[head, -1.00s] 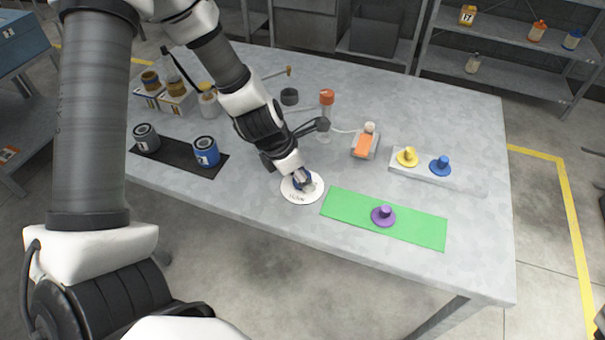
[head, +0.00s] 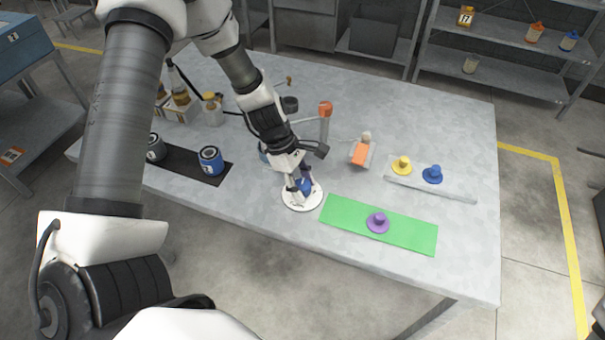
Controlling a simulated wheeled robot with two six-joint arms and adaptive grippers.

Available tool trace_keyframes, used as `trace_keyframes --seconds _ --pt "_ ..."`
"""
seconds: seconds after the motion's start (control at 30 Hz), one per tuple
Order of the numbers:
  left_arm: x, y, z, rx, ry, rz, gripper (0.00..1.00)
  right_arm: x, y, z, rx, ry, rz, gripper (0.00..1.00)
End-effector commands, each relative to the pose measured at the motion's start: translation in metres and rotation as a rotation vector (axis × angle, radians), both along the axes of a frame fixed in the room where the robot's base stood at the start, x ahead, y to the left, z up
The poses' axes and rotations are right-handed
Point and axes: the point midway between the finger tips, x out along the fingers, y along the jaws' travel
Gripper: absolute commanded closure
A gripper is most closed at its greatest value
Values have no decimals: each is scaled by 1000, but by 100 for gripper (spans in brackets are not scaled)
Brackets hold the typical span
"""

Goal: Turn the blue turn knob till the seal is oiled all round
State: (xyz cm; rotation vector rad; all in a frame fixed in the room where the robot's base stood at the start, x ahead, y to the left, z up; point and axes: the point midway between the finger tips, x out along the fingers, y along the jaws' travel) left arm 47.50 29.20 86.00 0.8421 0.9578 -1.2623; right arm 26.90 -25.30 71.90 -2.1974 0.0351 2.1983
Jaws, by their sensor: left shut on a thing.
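A white round disc (head: 290,201) lies flat on the grey table near its front edge. A blue knob (head: 306,186) stands on the disc, partly hidden by the fingers. My left gripper (head: 302,184) points down over the disc and is shut on this blue knob. The seal is too small or hidden to tell, and I cannot see any oil on it. A second blue knob (head: 433,175) stands apart on a grey strip at the right. My right gripper is not in view.
A green mat (head: 340,213) with a purple knob (head: 377,222) lies right of the disc. A yellow knob (head: 402,166) stands on the grey strip (head: 455,190). A blue can (head: 211,160) stands on a black mat at the left. An orange-topped post (head: 325,112) stands behind.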

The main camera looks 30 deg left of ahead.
Motion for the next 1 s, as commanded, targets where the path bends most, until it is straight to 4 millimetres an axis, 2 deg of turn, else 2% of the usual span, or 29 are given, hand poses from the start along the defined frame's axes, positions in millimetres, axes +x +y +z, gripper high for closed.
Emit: trace_keyframes --seconds 0.03,0.4,1.0 --pt "1 0 3 2 -1 -43 91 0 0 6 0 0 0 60" --pt "2 0 3 3 -2 -395 91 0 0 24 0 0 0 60" --pt "2 0 2 3 -2 -952 91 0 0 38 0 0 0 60"
